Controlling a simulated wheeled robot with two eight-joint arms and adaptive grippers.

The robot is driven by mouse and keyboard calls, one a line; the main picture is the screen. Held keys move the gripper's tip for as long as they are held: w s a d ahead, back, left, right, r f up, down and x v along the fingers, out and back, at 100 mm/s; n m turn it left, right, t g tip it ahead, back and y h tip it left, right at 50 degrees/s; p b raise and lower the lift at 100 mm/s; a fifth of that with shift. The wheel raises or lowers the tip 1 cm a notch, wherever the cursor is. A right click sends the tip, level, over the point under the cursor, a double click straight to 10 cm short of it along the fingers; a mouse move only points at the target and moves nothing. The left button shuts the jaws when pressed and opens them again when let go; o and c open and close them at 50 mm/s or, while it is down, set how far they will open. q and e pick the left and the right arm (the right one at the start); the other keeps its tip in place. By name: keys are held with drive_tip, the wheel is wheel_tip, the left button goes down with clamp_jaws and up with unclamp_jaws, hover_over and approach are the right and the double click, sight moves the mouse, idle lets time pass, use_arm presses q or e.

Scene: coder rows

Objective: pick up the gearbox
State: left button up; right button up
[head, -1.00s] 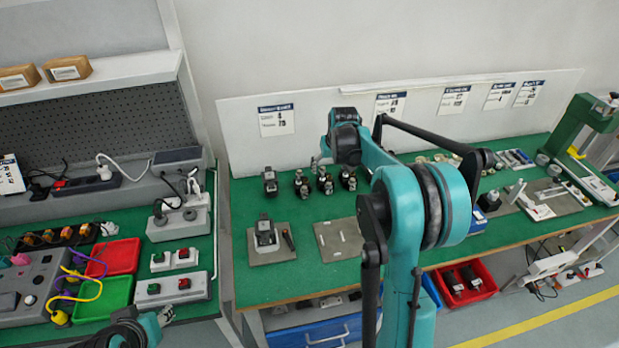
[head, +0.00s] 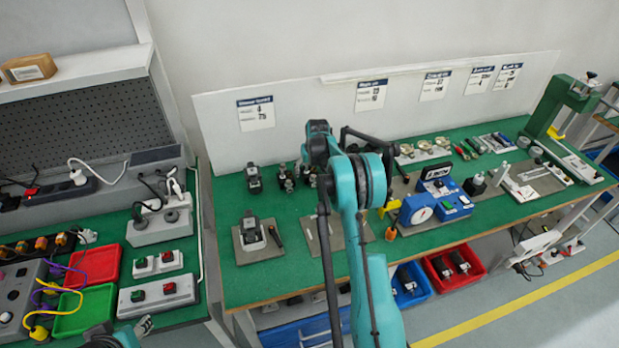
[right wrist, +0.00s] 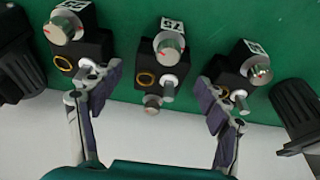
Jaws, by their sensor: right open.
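In the right wrist view several gearbox-like black blocks with silver shafts and white number labels stand in a row on green. The middle block (right wrist: 160,62) lies between the fingertips of my right gripper (right wrist: 163,95), which is open and touches nothing I can make out. A left block (right wrist: 78,45) and a right block (right wrist: 240,72) sit close beside the fingers. In the head view this row (head: 286,177) is on the green bench, partly hidden by my right arm; the gripper's fingers are hidden there. A small part of my left gripper (head: 143,326) shows low at left, its jaws unclear.
A grey plate (head: 262,250) with a dark motor-like unit (head: 250,232) lies in front of the row. Another dark unit (head: 254,178) stands left of it. A blue test device (head: 440,206) is to the right. A white label board (head: 220,130) stands behind.

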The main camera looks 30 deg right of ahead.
drive_tip(key=shift+x, duration=0.85)
drive_tip(key=shift+r, duration=0.15)
drive_tip(key=shift+c, duration=0.6)
drive_tip(key=c, duration=1.2)
